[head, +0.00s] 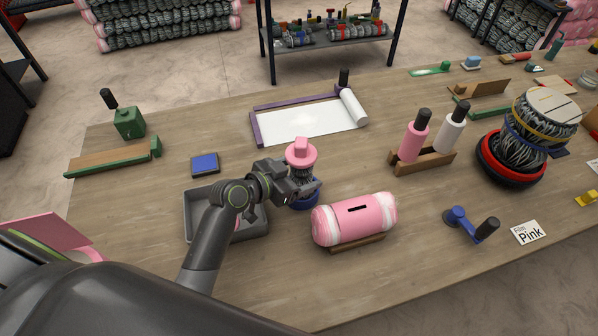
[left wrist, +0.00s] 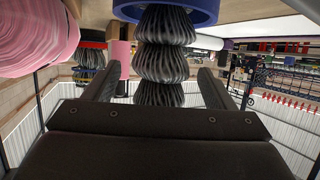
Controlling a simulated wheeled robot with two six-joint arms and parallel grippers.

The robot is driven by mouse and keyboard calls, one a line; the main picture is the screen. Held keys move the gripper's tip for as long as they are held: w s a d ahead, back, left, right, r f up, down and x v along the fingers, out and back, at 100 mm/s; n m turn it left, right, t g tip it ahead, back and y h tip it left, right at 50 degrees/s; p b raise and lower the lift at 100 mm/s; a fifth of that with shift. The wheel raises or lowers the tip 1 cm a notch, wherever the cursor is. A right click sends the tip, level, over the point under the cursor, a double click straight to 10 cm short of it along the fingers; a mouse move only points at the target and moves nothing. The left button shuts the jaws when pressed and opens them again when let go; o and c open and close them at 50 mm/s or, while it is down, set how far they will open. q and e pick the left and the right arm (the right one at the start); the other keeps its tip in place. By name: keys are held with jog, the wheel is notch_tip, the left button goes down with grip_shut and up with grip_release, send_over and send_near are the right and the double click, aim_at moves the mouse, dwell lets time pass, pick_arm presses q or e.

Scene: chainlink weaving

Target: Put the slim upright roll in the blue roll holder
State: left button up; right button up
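The slim upright roll (left wrist: 162,60) is grey mesh, bulging in tiers. In the head view its pink top (head: 301,157) shows above my left gripper. The blue roll holder (head: 303,200) is a round blue ring directly below the roll, partly hidden by the gripper. In the left wrist view the blue rim (left wrist: 205,10) is at the top edge, and the roll's lower end meets it. The roll looks upright and appears to stand in the holder; its base is hidden. My left gripper (head: 304,190) is open, with a finger either side of the roll and gaps visible. My right gripper is out of view.
A pink wrapped roll (head: 355,219) lies on a wooden stand just right of the holder. A grey tray (head: 195,232) is under my left arm. A blue pad (head: 205,164) lies behind it. A wooden rack (head: 430,160) holds pink and white rolls to the right.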

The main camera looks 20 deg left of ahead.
pick_arm(q)
jog(key=shift+r, duration=0.2)
jog(key=p+v, duration=0.3)
jog(key=v, duration=0.9)
jog(key=shift+f, duration=0.1)
